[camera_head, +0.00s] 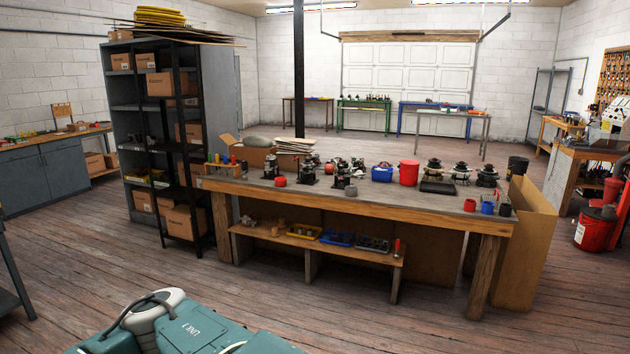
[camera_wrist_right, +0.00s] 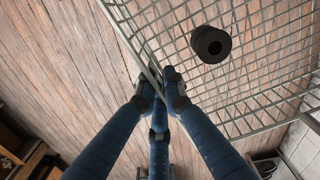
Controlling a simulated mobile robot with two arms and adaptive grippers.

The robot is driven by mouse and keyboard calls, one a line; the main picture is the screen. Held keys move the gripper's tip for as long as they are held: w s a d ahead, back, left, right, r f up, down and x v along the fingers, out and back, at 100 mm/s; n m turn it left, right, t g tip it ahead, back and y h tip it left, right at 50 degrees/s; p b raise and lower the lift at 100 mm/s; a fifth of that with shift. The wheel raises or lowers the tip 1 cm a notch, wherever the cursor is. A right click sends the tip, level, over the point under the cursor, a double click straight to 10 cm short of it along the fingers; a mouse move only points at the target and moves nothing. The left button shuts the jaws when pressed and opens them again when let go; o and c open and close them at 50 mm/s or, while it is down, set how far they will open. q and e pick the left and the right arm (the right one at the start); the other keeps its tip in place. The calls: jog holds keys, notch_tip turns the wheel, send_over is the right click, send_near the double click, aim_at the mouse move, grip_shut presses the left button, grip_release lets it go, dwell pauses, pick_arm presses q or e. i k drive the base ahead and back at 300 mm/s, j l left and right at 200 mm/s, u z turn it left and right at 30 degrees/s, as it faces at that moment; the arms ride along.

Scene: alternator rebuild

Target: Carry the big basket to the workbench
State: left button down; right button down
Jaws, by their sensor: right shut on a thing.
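The big wire basket (camera_wrist_right: 126,43) fills the upper right of the right wrist view. A dark round part with a hole (camera_wrist_right: 210,44) lies in it. My right gripper (camera_wrist_right: 160,84), with blue fingers, is shut on the basket's wire edge. Wood floor shows below the mesh. The basket and both grippers are out of the head view. A large wooden workbench (camera_head: 380,207) stands in the middle of the head view, some way ahead of me, but I cannot tell whether it is the task's bench.
The bench holds alternator parts, a red bucket (camera_head: 409,170) and a blue bin (camera_head: 382,174). Floor before the bench (camera_head: 330,300) is clear.

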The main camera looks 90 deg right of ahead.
aim_at(424, 200)
jog(key=z, duration=3.05)
jog(key=i+z, duration=0.4)
jog(key=i, duration=2.7)
jog(key=i+z, duration=0.1)
jog(key=i, duration=2.05)
